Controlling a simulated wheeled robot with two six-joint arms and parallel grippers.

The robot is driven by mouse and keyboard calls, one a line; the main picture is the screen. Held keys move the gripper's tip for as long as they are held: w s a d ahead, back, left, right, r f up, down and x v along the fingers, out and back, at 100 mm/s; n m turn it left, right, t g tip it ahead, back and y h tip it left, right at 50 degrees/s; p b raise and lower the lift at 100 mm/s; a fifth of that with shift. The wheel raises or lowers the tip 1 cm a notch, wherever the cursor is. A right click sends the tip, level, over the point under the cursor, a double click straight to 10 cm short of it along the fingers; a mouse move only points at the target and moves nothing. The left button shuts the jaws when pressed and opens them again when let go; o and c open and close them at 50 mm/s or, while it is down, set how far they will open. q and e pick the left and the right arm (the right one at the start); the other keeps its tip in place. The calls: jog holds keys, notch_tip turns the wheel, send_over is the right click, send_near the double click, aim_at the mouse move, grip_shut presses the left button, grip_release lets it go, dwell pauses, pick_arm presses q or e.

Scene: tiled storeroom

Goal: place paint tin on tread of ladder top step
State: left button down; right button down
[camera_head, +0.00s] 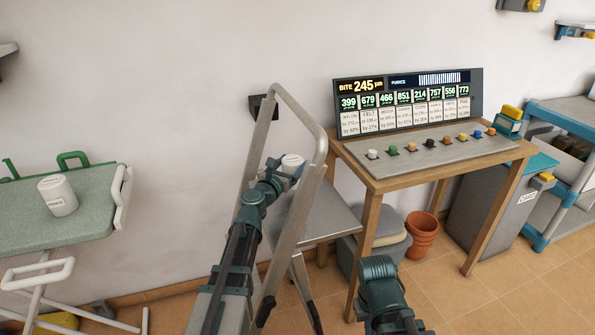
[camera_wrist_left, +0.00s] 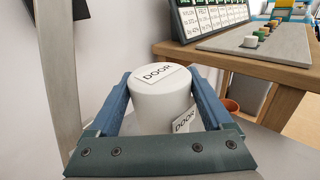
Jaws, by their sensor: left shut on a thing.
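A white paint tin (camera_wrist_left: 162,100) labelled DOOR is upright between the two blue fingers of my left gripper (camera_wrist_left: 165,105) in the wrist view. In the head view the tin (camera_head: 292,162) shows partly behind my left gripper (camera_head: 284,172) and the ladder's rail. The stepladder (camera_head: 318,165) stands against the wall, with its grey top step tread (camera_head: 318,222) below and behind the gripper. The tin is over the tread area; I cannot tell whether its base touches. My right arm shows at the bottom, but its gripper fingers do not show.
A wooden table (camera_head: 400,175) with a display board (camera_head: 410,100) and coloured knobs stands close right of the ladder. Another white tin (camera_head: 57,195) sits on a green board (camera_head: 95,215) at left. A terracotta pot (camera_head: 421,235) and grey bin (camera_head: 490,215) stand on the floor.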

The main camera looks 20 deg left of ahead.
pick_arm(q)
jog(key=shift+w+d+f, duration=0.1)
jog(key=shift+w, duration=0.7)
jog(key=f+b, duration=0.2)
jog(key=b, duration=0.1)
jog(key=shift+w+d+f, duration=0.2)
jog(key=shift+f, duration=0.2)
jog(key=shift+a+f+b, duration=0.1)
jog(key=shift+f+b, duration=0.35)
jog(key=shift+f, duration=0.05)
jog(key=shift+r, duration=0.15)
grip_release()
jog(key=shift+s+r, duration=0.1)
jog(key=s, duration=0.4)
jog(key=s+a, duration=0.1)
jog(key=s, duration=0.2)
jog(key=s+a, duration=0.1)
jog(key=s, duration=0.3)
jog(key=shift+s+a, duration=0.15)
jog(key=shift+s, duration=0.2)
